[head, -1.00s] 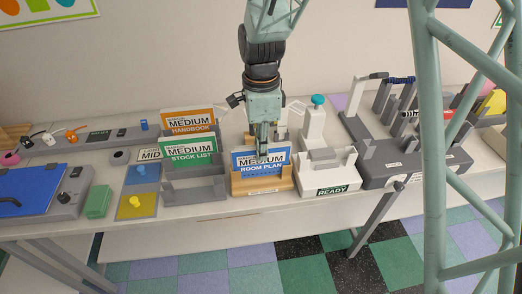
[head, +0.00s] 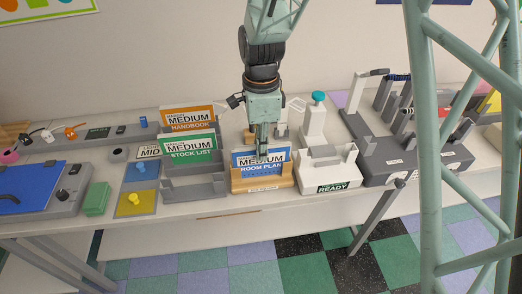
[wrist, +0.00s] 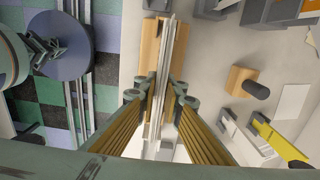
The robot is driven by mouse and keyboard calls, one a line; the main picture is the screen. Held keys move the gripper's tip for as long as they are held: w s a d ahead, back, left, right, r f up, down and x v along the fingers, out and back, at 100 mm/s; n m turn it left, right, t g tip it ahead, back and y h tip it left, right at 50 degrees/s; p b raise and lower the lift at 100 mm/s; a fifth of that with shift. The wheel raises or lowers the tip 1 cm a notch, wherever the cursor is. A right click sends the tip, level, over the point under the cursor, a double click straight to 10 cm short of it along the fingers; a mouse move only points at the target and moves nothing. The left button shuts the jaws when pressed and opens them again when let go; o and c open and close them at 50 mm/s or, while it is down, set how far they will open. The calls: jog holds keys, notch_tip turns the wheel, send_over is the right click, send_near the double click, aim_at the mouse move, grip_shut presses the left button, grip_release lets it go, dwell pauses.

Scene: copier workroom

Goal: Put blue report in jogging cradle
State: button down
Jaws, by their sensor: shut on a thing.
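The blue report, labelled MEDIUM ROOM PLAN (head: 262,161), stands upright in the wooden cradle (head: 264,185), its lower edge hidden behind the cradle's front. My gripper (head: 262,150) reaches down from above and is shut on the report's upper part. In the wrist view the report (wrist: 164,60) shows edge-on as a thin pale strip between my gripper's fingers (wrist: 158,97). Wood of the cradle (wrist: 150,45) lies on both sides of it. Whether the report touches the cradle floor cannot be seen.
A white stand labelled READY (head: 328,178) is close on the right, with a teal-knobbed post (head: 318,97) behind. A grey rack (head: 195,188) with orange and green reports is close on the left. A dark grey machine (head: 415,160) stands farther right.

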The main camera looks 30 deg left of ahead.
jog(key=shift+f, duration=0.1)
jog(key=c, duration=2.7)
grip_release()
notch_tip(320, 180, up, 12)
jog(key=shift+r, duration=0.2)
jog(key=shift+f, duration=0.1)
